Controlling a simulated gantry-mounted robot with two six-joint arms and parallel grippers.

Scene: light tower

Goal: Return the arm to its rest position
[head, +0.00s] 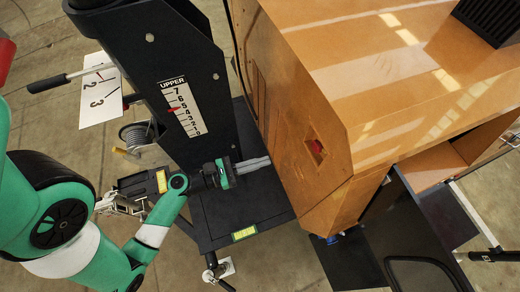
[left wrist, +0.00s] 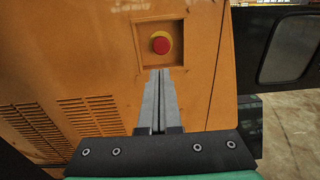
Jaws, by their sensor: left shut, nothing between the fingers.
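My left arm comes in from the left in the head view, green, white and black. Its gripper (head: 262,162) points right, toward the orange cabinet's side panel. In the left wrist view the two grey fingers of my left gripper (left wrist: 157,75) lie together, shut and empty. Their tips show just below a red round button with a yellow ring (left wrist: 160,44), set in a square recess in the orange panel. The recess also shows in the head view (head: 316,147), to the right of the fingers and apart from them. My right gripper is in neither view.
The orange cabinet (head: 370,60) fills the right side. A black tower with an "UPPER" scale (head: 181,108) stands behind the gripper, with a numbered white plate (head: 102,92) and a lever at its left. Vent slots (left wrist: 88,108) mark the panel. Bare floor (head: 45,130) shows at left.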

